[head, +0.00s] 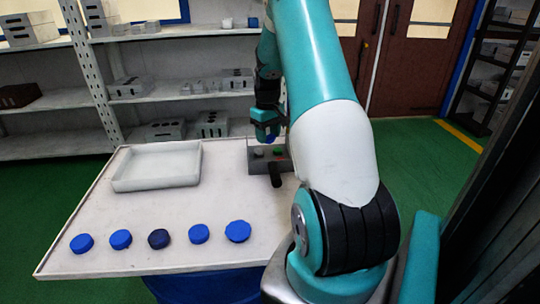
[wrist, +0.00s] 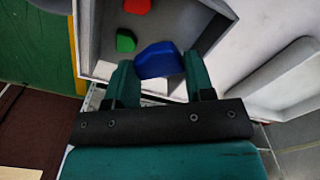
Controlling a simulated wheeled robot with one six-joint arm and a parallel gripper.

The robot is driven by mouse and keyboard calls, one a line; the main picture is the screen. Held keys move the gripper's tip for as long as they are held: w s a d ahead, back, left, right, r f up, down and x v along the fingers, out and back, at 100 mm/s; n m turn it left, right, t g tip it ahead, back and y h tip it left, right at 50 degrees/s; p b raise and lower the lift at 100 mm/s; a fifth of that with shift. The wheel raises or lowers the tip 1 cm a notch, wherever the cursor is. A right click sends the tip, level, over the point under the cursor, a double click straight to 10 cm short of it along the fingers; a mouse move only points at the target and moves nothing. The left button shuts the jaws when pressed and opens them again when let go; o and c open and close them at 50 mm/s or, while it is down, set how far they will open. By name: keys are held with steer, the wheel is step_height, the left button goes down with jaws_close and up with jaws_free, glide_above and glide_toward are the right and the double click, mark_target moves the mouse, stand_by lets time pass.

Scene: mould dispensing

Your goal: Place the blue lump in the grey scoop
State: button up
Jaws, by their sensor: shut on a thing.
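The blue lump (wrist: 158,60) is between my gripper's (wrist: 161,74) two green fingers in the wrist view. My gripper is shut on it. In the head view my gripper (head: 267,133) is over the grey scoop (head: 256,168) at the table's back right, with a bit of the blue lump (head: 271,139) showing beneath. The scoop has a dark handle (head: 275,176) towards the front. In the wrist view a red lump (wrist: 137,6) and a green lump (wrist: 126,41) lie inside the grey scoop (wrist: 88,45). The blue lump appears above the scoop; its exact height is unclear.
A shallow white tray (head: 157,185) stands on the table's back left. Several round blue pieces (head: 120,239) lie in a row along the front edge, one of them darker (head: 159,239). The middle of the table (head: 200,212) is clear. Shelves (head: 60,146) stand behind.

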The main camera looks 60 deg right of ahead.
step_height(320, 180, down, 8)
steer(key=shift+r, duration=0.1)
stand_by(0.4)
steer(key=shift+f+b, duration=0.3)
steer(key=o, duration=0.6)
steer(key=shift+r, duration=0.1)
